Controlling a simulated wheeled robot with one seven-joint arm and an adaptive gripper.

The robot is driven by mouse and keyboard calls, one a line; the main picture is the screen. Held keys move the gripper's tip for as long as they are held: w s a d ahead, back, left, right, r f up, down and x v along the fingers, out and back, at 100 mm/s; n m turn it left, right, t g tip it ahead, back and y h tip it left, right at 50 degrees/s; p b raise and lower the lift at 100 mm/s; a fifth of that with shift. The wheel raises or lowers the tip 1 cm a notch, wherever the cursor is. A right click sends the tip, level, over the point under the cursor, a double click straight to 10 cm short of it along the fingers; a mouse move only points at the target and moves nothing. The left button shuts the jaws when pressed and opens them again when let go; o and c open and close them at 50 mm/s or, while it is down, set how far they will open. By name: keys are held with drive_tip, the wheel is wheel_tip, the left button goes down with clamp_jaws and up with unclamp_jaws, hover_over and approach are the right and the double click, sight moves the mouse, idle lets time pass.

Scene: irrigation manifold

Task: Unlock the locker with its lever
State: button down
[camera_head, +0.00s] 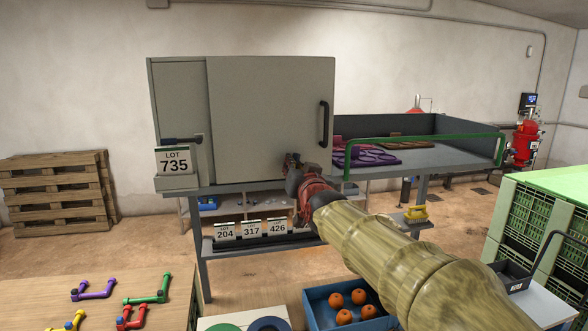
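The grey locker (265,105) stands on a metal table, and its wide front door looks closed. A dark lever (182,140) lies about level on the narrow left panel, just above a "LOT 735" sign (174,160). A black upright handle (324,124) is on the door's right side. My arm reaches in from the lower right, and my gripper (292,160) is in front of the door's lower edge. It is right of and a little lower than the lever, apart from it. Its fingers are small and dark, so I cannot see whether they are open.
A green-edged tray table (425,139) with purple pieces adjoins the locker on the right. Number signs (251,229) sit on the lower shelf. Green crates (540,220) stand right, wooden pallets (58,190) left.

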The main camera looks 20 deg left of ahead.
drive_tip(key=shift+f+n, duration=0.1)
drive_tip(key=shift+n, duration=1.5)
drive_tip(key=c, duration=1.8)
unclamp_jaws()
drive_tip(key=v, duration=1.2)
